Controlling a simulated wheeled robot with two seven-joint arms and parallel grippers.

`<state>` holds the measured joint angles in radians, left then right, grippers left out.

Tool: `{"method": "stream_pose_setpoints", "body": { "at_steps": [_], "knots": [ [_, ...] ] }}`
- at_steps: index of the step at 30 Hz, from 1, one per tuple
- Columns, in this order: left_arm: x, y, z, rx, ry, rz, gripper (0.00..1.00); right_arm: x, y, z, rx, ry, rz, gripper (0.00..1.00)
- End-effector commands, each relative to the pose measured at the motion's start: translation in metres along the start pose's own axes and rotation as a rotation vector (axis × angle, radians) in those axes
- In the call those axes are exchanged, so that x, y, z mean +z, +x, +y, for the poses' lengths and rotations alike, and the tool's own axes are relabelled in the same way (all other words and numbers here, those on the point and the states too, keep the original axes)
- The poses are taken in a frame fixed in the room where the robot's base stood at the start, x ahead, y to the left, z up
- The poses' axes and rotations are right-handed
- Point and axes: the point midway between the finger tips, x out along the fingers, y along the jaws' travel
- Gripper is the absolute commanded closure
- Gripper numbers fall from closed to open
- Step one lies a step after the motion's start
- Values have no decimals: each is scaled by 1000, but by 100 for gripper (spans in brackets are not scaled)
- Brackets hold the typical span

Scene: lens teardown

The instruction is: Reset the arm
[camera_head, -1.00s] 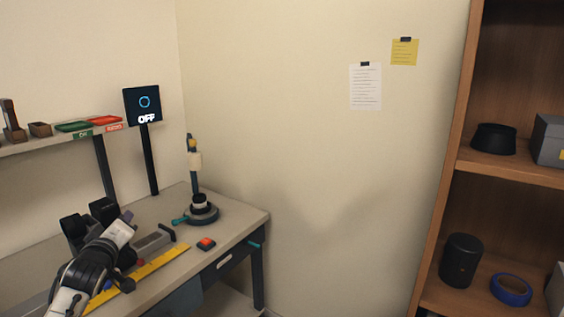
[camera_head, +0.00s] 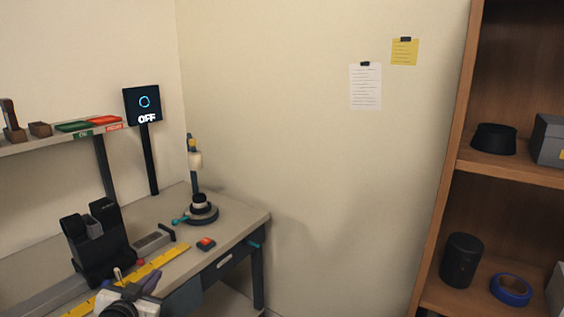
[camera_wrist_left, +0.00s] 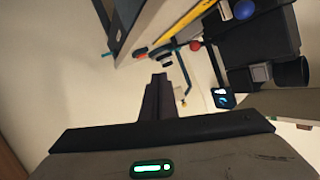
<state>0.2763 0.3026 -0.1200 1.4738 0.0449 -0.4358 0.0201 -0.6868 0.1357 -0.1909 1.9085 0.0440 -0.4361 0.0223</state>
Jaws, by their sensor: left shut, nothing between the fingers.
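My left gripper (camera_head: 148,278) is low in the head view, in front of the workbench's near edge, with its white and black wrist cut off by the bottom edge. In the left wrist view its dark fingers (camera_wrist_left: 159,88) are together and empty, with the bench beyond the tips. It is apart from the things on the bench. My right gripper is out of view.
The workbench (camera_head: 235,222) carries a black two-post fixture (camera_head: 98,250), a yellow ruler (camera_head: 160,262), a red button (camera_head: 206,243) and a round stand (camera_head: 201,214). A screen reading OFF (camera_head: 142,103) stands behind. A wooden shelf (camera_head: 448,170) is at right.

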Motion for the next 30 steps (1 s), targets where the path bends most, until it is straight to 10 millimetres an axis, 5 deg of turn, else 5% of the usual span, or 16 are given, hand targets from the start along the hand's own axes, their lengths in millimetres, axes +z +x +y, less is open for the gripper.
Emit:
{"method": "stream_pose_setpoints", "body": {
  "at_steps": [1, 5, 9, 15, 21, 30],
  "knots": [
    [30, -13, 21, 29, -6, -37, 100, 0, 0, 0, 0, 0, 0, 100],
    [98, -57, 72, 102, -28, -125, 100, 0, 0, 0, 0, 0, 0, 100],
    [167, -121, 124, 179, -66, -231, 100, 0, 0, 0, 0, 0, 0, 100],
    [238, -227, 184, 267, -139, -380, 100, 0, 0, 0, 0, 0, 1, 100],
    [267, -297, 213, 307, -193, -474, 100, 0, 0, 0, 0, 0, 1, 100],
    [272, -312, 218, 315, -205, -494, 100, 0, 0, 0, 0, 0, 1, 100]
  ]
}}
